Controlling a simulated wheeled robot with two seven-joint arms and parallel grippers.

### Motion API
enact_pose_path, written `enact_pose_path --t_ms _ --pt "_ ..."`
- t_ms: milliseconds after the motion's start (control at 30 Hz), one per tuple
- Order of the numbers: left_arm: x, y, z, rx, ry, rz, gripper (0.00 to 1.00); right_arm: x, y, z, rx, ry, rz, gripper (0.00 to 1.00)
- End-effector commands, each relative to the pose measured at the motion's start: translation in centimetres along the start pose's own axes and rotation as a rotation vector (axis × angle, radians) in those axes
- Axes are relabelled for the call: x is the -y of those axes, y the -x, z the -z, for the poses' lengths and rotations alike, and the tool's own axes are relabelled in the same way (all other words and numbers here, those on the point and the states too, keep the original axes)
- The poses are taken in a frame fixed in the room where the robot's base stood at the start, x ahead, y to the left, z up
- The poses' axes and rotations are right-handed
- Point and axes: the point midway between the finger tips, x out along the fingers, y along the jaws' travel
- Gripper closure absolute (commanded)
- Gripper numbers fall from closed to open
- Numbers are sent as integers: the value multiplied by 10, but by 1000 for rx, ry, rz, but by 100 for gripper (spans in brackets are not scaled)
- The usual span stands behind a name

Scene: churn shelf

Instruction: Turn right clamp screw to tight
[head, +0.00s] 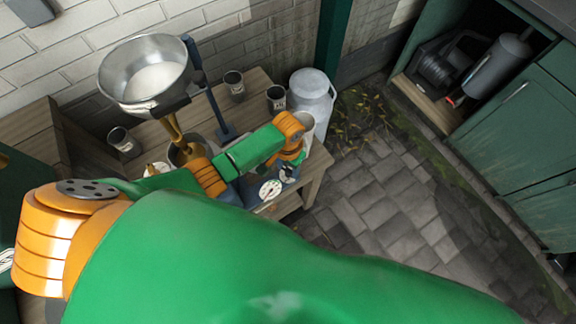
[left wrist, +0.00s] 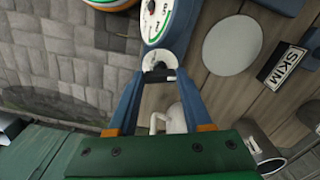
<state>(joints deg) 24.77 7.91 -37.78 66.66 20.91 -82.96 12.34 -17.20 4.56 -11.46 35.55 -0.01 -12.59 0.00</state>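My left gripper (head: 288,172) is low at the front right of the wooden bench, beside a round white dial (head: 270,190). In the left wrist view its two blue fingers (left wrist: 160,77) point at the right clamp screw (left wrist: 158,76), a short black bar before a small white disc. The bar spans the gap and appears to touch both fingers. The marked dial (left wrist: 155,18) lies just beyond. In the head view the gripper mostly hides the screw. My right gripper is not in view.
A large metal bowl (head: 148,76) stands over the bench (head: 262,82). Dark cups (head: 234,84) and a grey milk can (head: 311,97) are near. Paved floor (head: 392,200) is clear to the right, before green cabinets (head: 520,135).

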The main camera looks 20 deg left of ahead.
Motion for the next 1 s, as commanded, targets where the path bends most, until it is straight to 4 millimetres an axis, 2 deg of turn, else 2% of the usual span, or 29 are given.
enact_pose_path --t_ms 33,133,367,567,1000 --pt "0 0 0 1 0 -1 74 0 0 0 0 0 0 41" --pt "0 0 0 1 0 -1 100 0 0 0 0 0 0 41" --pt "0 1 0 0 -17 -1 100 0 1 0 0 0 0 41" --pt "0 2 0 -1 -104 0 100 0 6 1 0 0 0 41" --pt "0 2 1 -3 -495 -1 100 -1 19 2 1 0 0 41"
